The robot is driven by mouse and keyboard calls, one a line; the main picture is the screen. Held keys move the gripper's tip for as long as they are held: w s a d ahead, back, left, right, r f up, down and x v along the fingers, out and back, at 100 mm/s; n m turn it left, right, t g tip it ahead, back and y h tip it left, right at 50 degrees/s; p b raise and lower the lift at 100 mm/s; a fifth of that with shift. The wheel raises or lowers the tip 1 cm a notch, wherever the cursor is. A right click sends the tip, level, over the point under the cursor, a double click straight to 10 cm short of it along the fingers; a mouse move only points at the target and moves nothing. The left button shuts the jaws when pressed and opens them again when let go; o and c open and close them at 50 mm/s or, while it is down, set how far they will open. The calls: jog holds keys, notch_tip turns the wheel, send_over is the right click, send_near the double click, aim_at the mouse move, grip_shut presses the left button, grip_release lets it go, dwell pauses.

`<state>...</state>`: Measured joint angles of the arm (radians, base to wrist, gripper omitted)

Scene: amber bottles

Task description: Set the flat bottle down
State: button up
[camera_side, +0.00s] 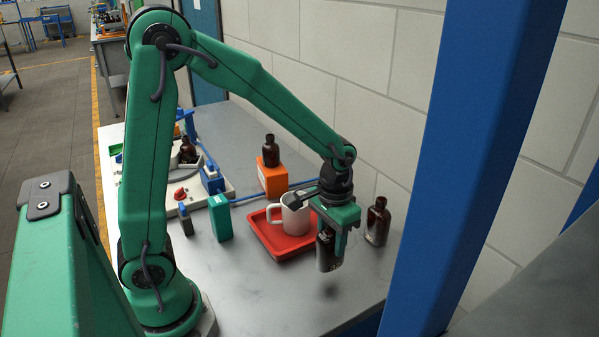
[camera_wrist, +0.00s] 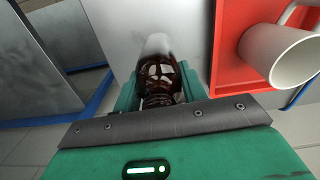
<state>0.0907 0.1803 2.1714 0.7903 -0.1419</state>
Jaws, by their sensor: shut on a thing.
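My gripper (camera_side: 338,222) is shut on a dark amber bottle (camera_side: 328,252), the flat bottle, near the front right of the grey table. The bottle hangs upright below my gripper, and a shadow lies under it on the table top, so it looks a little above the surface. The wrist view shows the bottle (camera_wrist: 160,72) between the two green fingers of my gripper (camera_wrist: 158,88), neck toward the camera. Its base is blurred against the table.
A red tray (camera_side: 266,240) with a white mug (camera_side: 296,214) stands close left of the held bottle. Another amber bottle (camera_side: 377,222) stands to the right. An orange box (camera_side: 272,180) bears a bottle behind. A blue post (camera_side: 470,150) rises at the right. The front table is clear.

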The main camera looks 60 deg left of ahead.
aim_at(331, 250)
jog(key=shift+w+a+f, duration=0.1)
jog(key=shift+a+f, duration=0.05)
jog(key=shift+f, duration=1.95)
jog(key=shift+f, duration=0.2)
jog(key=o, duration=1.2)
jog(key=shift+r, duration=0.15)
notch_tip(331, 250, up, 12)
jog(key=shift+r, duration=0.1)
